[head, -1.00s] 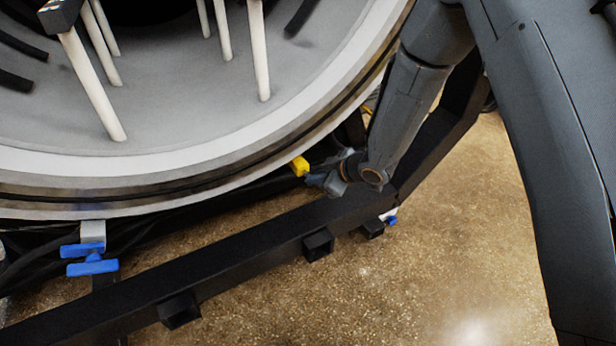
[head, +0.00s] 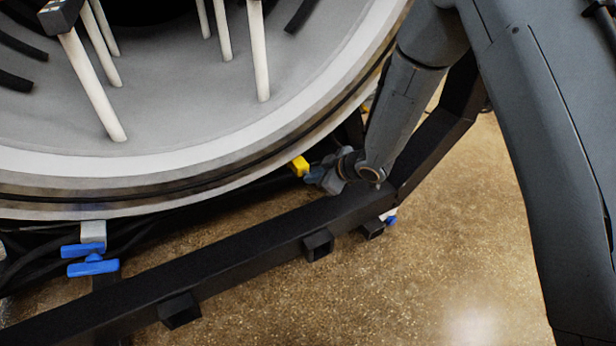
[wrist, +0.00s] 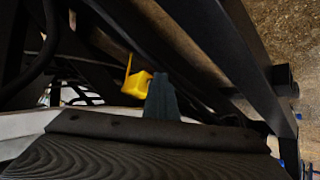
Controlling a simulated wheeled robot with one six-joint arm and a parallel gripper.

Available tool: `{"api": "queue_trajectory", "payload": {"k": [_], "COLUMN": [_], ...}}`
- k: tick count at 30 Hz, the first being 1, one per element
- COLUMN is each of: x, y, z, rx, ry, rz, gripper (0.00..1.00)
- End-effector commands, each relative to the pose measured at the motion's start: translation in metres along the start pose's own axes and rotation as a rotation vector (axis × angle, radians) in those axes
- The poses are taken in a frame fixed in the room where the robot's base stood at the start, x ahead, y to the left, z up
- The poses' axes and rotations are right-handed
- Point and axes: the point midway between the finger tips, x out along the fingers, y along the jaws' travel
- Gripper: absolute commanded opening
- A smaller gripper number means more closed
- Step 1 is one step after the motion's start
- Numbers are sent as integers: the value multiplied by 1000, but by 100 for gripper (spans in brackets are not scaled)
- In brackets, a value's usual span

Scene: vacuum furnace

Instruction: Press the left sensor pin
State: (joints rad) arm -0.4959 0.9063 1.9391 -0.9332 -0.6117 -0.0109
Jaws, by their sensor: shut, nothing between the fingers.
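A small yellow block (head: 299,166) sits under the lower right rim of the large round furnace opening. In the wrist view the yellow block (wrist: 138,84) has a thin upright yellow piece on its left side. I cannot tell for sure whether it is the left sensor pin; no other pin stands out. My gripper (head: 311,179) is shut and empty, its tip close to the right of the block. In the wrist view my gripper (wrist: 161,77) shows as one dark blue-grey shape overlapping the block's right edge. I cannot tell whether they touch.
The furnace rim (head: 150,195) curves just above the block. A black frame beam (head: 230,255) runs below my gripper. Dark cables (head: 190,215) pass between rim and beam. Bare floor (head: 440,270) lies to the lower right.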

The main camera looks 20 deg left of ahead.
Motion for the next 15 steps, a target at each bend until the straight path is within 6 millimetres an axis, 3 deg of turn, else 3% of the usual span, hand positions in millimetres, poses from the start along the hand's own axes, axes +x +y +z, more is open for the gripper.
{"api": "queue_trajectory", "payload": {"k": [15], "x": [-3], "y": [2], "z": [-3], "rx": [-2], "ry": [9], "rz": [6], "gripper": [0]}}
